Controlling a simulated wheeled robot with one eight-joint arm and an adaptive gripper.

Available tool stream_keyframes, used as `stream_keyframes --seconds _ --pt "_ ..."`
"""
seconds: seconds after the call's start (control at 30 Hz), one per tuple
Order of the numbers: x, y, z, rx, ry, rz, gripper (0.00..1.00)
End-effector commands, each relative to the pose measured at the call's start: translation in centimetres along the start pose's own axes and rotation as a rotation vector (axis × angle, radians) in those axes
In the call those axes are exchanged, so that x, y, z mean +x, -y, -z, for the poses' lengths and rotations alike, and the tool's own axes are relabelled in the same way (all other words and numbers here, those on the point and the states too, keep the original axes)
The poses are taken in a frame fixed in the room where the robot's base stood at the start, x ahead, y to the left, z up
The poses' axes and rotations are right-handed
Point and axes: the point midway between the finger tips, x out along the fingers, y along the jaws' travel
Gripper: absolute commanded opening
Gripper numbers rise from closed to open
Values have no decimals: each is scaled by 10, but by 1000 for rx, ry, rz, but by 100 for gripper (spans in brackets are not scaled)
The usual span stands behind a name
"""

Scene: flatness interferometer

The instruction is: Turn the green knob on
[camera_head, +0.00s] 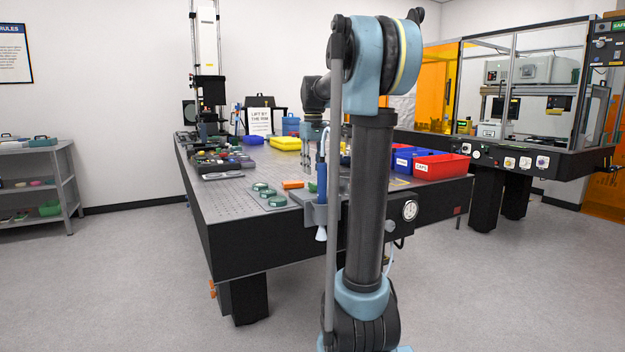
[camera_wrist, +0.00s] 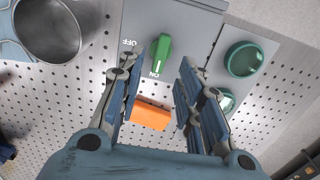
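The green knob (camera_wrist: 160,47) sits on a grey panel (camera_wrist: 190,22) in the wrist view. Its grip bar runs nearly up and down the picture, with the lower end near the "ON" label. The "OFF" label is to its left. I cannot tell which end of the bar is the pointer. My gripper (camera_wrist: 162,60) is open, one finger to each side of the knob. I see no contact with it.
An orange block (camera_wrist: 150,115) lies below the knob, between my fingers in the picture. Green round pieces (camera_wrist: 243,58) are to the right. Red (camera_head: 442,166) and blue bins stand on the table's right side.

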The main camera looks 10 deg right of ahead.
Motion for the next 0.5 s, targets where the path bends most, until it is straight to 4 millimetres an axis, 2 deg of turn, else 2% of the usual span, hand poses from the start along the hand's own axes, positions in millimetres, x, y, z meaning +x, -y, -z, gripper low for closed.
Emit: stream_keyframes --seconds 0.2,0.5 --pt "-38 0 0 0 0 0 33" --pt "-61 0 1 0 0 0 33"
